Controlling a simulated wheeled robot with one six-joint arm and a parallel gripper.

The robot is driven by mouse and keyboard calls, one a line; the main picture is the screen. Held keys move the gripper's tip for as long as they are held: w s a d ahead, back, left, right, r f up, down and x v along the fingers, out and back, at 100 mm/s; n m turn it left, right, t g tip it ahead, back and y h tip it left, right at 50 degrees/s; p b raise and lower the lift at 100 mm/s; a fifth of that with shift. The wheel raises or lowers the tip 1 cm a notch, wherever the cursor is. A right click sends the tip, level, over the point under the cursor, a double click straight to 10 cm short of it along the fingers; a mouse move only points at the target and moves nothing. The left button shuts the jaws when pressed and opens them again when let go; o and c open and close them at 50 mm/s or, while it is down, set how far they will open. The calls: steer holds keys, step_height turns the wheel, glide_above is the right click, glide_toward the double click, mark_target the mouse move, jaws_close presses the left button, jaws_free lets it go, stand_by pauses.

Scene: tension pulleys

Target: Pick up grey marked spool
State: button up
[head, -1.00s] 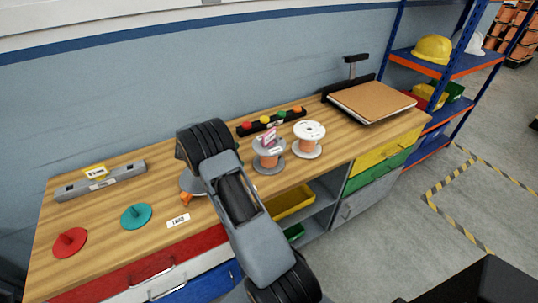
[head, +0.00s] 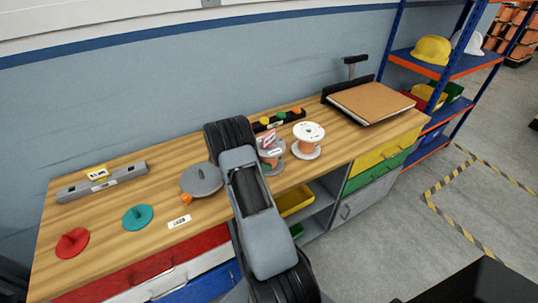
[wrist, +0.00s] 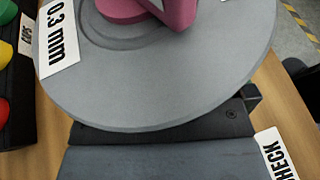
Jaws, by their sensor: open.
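The grey marked spool (head: 271,158) stands on the bench, partly hidden behind my arm. My gripper (wrist: 160,150) shows as dark and grey parts along the bottom of the wrist view, partly covered by the flange. It is open and not holding the spool. Whether it touches the spool cannot be told. In the head view my arm hides the gripper.
A white spool (head: 308,140) stands close right of the grey one. A black strip with coloured knobs (head: 280,117) lies behind. A grey disc (head: 202,180), a teal disc (head: 138,217) and a red disc (head: 73,243) lie to the left. A "CHECK" card (wrist: 276,157) lies near the gripper.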

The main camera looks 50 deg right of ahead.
steer(key=shift+s+d+f, duration=0.25)
steer(key=shift+s+d, duration=0.05)
steer(key=shift+d, duration=0.15)
steer(key=shift+c, duration=0.2)
steer(key=shift+r, duration=0.1)
steer(key=c, duration=1.3)
